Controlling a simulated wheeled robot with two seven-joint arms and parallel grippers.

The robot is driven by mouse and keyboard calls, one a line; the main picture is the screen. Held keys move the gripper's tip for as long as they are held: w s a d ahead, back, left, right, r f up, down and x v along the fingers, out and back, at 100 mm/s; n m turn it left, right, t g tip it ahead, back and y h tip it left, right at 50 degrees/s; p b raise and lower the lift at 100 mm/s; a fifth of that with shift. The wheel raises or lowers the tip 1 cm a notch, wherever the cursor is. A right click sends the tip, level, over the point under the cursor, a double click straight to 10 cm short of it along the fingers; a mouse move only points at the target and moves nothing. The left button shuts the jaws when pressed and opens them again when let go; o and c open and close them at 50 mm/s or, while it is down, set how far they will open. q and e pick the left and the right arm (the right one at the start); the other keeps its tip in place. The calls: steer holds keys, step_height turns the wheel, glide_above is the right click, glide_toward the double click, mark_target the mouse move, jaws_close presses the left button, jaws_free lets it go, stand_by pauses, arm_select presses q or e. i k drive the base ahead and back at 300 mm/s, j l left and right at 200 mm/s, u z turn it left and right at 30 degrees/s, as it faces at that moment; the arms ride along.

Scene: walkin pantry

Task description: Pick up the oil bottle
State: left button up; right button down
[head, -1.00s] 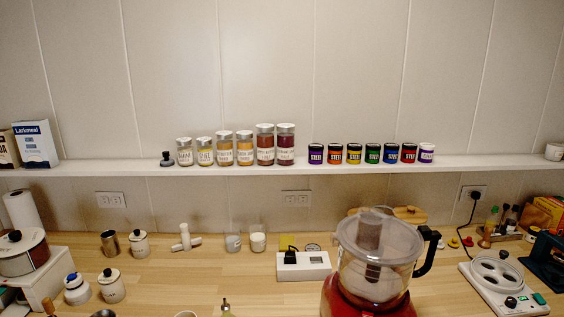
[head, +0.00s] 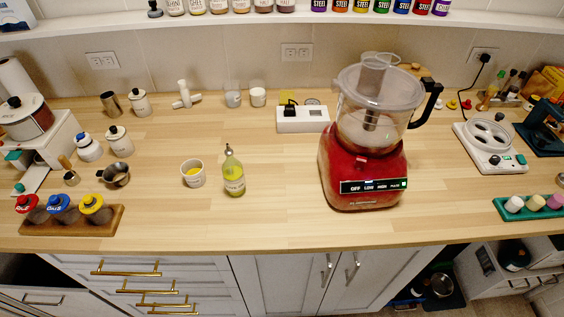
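The oil bottle (head: 233,174) is a small clear bottle of yellow-green oil with a dark pourer top and a pale label. It stands upright on the wooden counter (head: 270,217), left of the food processor. A white cup with yellow contents (head: 193,174) stands just to its left, apart from it. Nothing covers the bottle. Neither of my grippers shows in the head view.
A red food processor (head: 363,174) stands to the right of the bottle. A wooden tray with coloured-lid jars (head: 73,220) is at the front left. A white hot plate (head: 490,145) and green tray (head: 533,212) are at right. Counter in front of the bottle is clear.

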mark_target(231, 170)
steer(key=k+l, duration=0.1)
steer(key=l, duration=0.35)
steer(key=k+l+u, duration=0.1)
steer(key=l, duration=0.35)
steer(key=k+l, duration=0.15)
steer(key=l, duration=0.25)
steer(key=k+l+u, duration=0.1)
steer(key=l, duration=0.35)
